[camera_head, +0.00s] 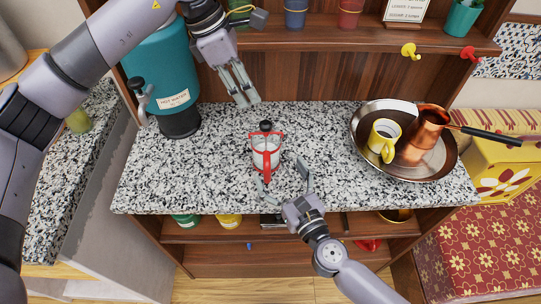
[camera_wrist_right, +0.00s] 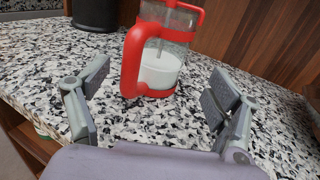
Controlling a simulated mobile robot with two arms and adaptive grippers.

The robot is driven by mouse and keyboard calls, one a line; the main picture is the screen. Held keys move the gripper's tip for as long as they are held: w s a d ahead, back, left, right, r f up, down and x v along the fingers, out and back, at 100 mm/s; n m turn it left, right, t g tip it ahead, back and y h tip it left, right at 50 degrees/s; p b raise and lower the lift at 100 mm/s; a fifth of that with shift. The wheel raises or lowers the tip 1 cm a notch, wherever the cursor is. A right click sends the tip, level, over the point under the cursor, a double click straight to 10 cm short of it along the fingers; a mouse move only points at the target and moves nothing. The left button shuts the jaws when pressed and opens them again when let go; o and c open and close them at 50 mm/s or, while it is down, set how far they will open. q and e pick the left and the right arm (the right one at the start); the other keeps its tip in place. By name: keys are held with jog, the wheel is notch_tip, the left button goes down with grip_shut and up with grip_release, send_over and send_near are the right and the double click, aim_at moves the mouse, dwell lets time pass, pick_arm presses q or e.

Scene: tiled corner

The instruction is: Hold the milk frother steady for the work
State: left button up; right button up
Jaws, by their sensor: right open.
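The milk frother (camera_head: 267,158) is a clear glass jug with a red frame and handle, a dark top knob and white milk inside. It stands upright on the speckled counter, near the middle. In the right wrist view the frother (camera_wrist_right: 160,68) stands ahead, its red handle towards me and its top cut off. My right gripper (camera_head: 284,178) is open and empty in front of it, its fingers apart and clear of the frother; they also frame the right wrist view (camera_wrist_right: 155,105). My left gripper (camera_head: 249,102) hangs behind and above the frother, holding nothing visible; its finger gap is unclear.
A teal hot water dispenser (camera_head: 163,65) stands at the back left. A steel pan (camera_head: 358,128) at the right holds a yellow mug (camera_head: 381,140) and a copper pot (camera_head: 428,122). A wooden shelf (camera_head: 340,40) overhangs the back. Counter left and right of the frother is clear.

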aim_at(272, 160)
jog(key=x, duration=0.6)
jog(key=shift+w, duration=0.15)
jog(key=shift+c, duration=0.5)
